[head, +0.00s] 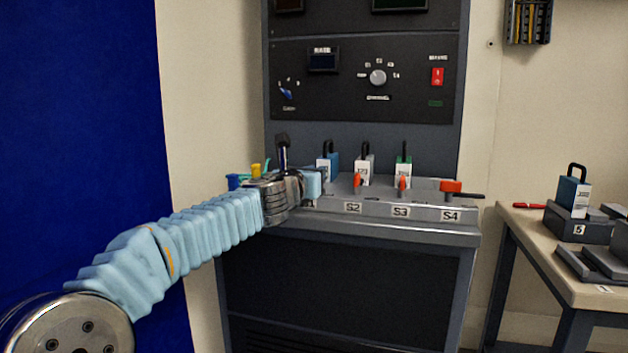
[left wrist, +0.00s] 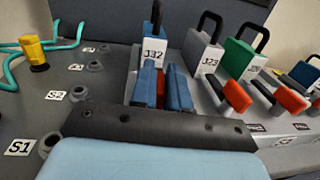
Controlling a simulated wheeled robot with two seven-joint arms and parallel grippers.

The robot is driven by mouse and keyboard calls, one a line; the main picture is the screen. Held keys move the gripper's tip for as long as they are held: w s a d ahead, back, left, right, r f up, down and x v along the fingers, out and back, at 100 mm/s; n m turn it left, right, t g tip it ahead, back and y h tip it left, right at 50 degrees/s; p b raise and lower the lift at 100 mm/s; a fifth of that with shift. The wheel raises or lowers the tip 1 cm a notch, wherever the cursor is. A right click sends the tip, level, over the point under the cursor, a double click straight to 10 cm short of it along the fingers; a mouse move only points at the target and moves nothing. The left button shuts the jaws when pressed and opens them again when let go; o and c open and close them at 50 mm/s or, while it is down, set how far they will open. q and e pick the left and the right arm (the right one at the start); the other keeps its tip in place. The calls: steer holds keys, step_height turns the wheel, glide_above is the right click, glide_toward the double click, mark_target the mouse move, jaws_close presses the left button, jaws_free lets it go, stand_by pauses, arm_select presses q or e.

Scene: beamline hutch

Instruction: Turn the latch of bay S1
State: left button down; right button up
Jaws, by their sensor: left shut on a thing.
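My left gripper (head: 314,184) reaches the bay shelf at its left end, over bay S1, and hides that bay's latch in the head view. In the left wrist view its two blue fingers (left wrist: 163,90) are closed around the red latch of bay S1 (left wrist: 160,90), of which only a sliver shows between them. Module J32 (left wrist: 154,52), white-fronted with a black handle, stands upright right behind the fingers. It also shows in the head view (head: 323,172). How far the latch is turned cannot be told. My right gripper is out of view.
Red latches of S2 (head: 357,182) and S3 (head: 402,185) point forward, with modules behind them. The S4 latch (head: 451,186) lies sideways. Sockets and a yellow plug (left wrist: 36,52) with teal cable are left. A side table (head: 540,235) holds another module (head: 572,196).

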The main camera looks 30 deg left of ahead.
arm_select(q)
steer(key=shift+n+y, duration=0.5)
steer(key=shift+y, duration=0.2)
steer(key=c, duration=1.2)
jaws_free()
steer(key=shift+s, duration=0.15)
steer(key=v, duration=1.3)
steer(key=shift+s+b, duration=0.25)
steer(key=shift+b, duration=0.1)
steer(key=shift+d+r, duration=0.1)
